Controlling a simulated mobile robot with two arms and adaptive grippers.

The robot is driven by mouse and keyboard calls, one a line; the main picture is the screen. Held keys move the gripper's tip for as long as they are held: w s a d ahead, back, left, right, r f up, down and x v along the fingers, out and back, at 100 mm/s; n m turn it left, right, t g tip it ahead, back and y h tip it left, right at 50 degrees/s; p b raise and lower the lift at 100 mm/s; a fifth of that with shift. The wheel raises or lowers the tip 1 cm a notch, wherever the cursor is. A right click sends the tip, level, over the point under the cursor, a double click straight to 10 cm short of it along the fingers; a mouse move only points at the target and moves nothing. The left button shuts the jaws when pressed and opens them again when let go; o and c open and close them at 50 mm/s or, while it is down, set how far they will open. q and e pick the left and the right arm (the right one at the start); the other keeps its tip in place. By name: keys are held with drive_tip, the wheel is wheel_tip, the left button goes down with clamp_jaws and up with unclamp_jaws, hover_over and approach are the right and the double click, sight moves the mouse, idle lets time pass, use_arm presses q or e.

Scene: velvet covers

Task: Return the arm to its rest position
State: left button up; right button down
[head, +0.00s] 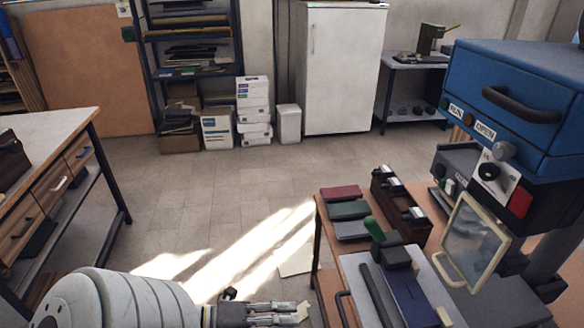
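My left arm, pale grey and rounded, comes in at the bottom left of the head view. Its gripper (298,312) points right at the bottom edge, over the floor and left of the workbench. The two metal fingers lie almost parallel and close together, partly cut off by the frame. I cannot tell whether they are open or shut, and no held thing is clearly visible. My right arm and gripper are not in view.
The workbench (332,262) at right holds a blue machine (515,85), a framed clear guard (470,240), a green-handled tool (374,229) and velvet-like covers (348,210). A drawer table (60,130) stands left.

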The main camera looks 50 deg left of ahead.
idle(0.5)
use_arm(q)
drive_tip(key=s+a+f+n+g+y, duration=0.1)
drive_tip(key=s+a+f+n+y, duration=0.2)
drive_tip(key=f+n, duration=0.8)
drive_tip(key=a+f+n+g+y, duration=0.15)
drive_tip(key=f+n+y, duration=0.35)
drive_tip(key=f, duration=1.2)
drive_tip(key=s+d+f+n+g, duration=0.3)
drive_tip(key=s+d+f+g, duration=0.1)
drive_tip(key=s+f, duration=0.5)
drive_tip(key=s+d+f+n+g, duration=0.3)
drive_tip(key=s+d+f+g, duration=0.2)
drive_tip(key=s+d+f, duration=0.2)
wheel_tip(320, 180, down, 3)
drive_tip(key=shift+s+d+r+y, duration=0.15)
drive_tip(key=shift+s+y, duration=0.25)
drive_tip(key=shift+s, duration=0.75)
drive_tip(key=shift+g, duration=0.25)
